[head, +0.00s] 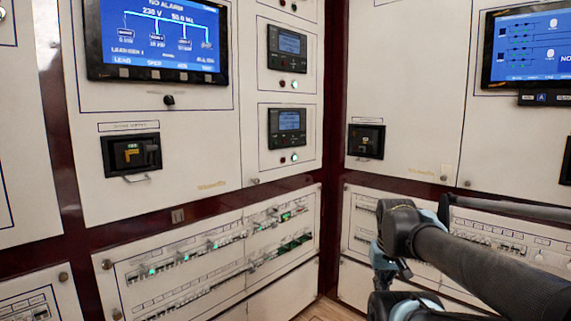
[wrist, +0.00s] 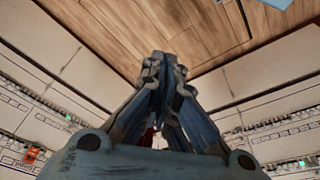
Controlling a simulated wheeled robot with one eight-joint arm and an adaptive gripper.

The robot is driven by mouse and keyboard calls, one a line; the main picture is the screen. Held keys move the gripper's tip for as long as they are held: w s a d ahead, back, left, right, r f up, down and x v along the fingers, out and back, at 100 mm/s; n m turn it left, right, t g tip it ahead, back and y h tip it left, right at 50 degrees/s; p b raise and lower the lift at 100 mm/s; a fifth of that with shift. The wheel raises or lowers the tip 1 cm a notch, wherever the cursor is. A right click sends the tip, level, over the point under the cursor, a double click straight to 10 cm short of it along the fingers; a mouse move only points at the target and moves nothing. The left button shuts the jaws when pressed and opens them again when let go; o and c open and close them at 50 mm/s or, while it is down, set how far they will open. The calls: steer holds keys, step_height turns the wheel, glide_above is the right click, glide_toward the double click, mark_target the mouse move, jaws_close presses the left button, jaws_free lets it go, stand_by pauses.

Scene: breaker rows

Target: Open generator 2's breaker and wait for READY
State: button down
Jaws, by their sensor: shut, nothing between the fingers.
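My gripper (wrist: 163,62) is shut and empty in the wrist view, its fingertips together over a wooden floor. In the head view my arm comes in from the right and the fingertips cannot be made out. A second black breaker unit (head: 366,141) is set in the cabinet right of the corner. My gripper is apart from both. The labels are too small to read, so I cannot tell which is generator 2's, nor see READY.
A large blue screen (head: 160,38) reads NO ALARM, 230 V. Two small controllers (head: 287,48) (head: 287,126) with green lights are right of it. Another screen (head: 530,47) is at the upper right. Low panels (head: 205,256) hold rows of small breakers with green lights. An orange-red item (wrist: 32,154) shows among them.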

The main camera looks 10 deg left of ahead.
mark_target(283, 160)
steer(key=w+a+r+n+t+y, duration=0.1)
steer(key=w+a+r, duration=0.6)
steer(key=w, duration=0.9)
steer(key=w+a+r+n+t+y, duration=0.1)
steer(key=w+a+r+t, duration=0.3)
steer(key=w+a+r, duration=0.4)
steer(key=w+a+r+n+t+y, duration=0.1)
steer(key=w+a+r, duration=0.7)
steer(key=w, duration=1.5)
steer(key=shift+w+a+r+n+t+y, duration=0.15)
steer(key=shift+w+r+n+t+y, duration=0.3)
steer(key=shift+t, duration=0.25)
steer(key=shift+a, duration=0.1)
steer(key=w+a, duration=0.5)
steer(key=a, duration=0.2)
steer(key=shift+w, duration=0.15)
steer(key=shift+w+a, duration=0.15)
steer(key=shift+a, duration=0.1)
